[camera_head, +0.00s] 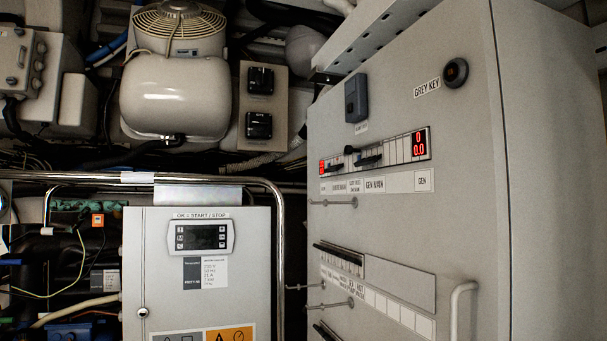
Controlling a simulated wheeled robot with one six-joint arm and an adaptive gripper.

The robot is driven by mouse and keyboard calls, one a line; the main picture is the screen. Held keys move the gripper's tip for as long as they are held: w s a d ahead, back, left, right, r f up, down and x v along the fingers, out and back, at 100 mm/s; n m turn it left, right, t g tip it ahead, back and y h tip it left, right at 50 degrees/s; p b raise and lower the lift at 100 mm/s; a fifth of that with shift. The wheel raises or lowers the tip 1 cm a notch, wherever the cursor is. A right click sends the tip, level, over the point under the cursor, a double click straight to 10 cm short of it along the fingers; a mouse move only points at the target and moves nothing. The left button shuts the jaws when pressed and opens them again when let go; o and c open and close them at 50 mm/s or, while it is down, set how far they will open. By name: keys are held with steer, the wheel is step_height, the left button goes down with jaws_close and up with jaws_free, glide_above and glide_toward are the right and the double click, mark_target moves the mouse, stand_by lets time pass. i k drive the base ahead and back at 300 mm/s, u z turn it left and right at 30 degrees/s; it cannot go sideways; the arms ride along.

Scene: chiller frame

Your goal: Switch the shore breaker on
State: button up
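The tall grey cabinet (470,200) on the right carries a breaker row (395,153) in its upper front. Black toggles stick out at the left and middle of this row. A small label (339,187) below its left part seems to read SHORE MAIN, but the print is blurred. The label GEN MAIN (375,184) sits to its right. The breaker above the left label is small and seen at a slant, so I cannot tell its position. A red display (419,143) at the row's right end shows zeros. My gripper is not in view.
A lower breaker row (339,259), thin rods and a handle (462,310) are on the cabinet front. A control box (197,275) with a metal pipe frame (279,230) stands left of it. Above are a dark switch (356,98) and a GREY KEY knob (455,73).

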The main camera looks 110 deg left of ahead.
mark_target(333, 168)
steer(key=u, duration=0.4)
steer(key=k, duration=1)
steer(key=u, duration=1.5)
steer(key=i, duration=0.75)
steer(key=u, duration=1.25)
steer(key=i, duration=0.85)
steer(key=u, duration=1.6)
steer(key=k, duration=0.35)
steer(key=z, duration=1.1)
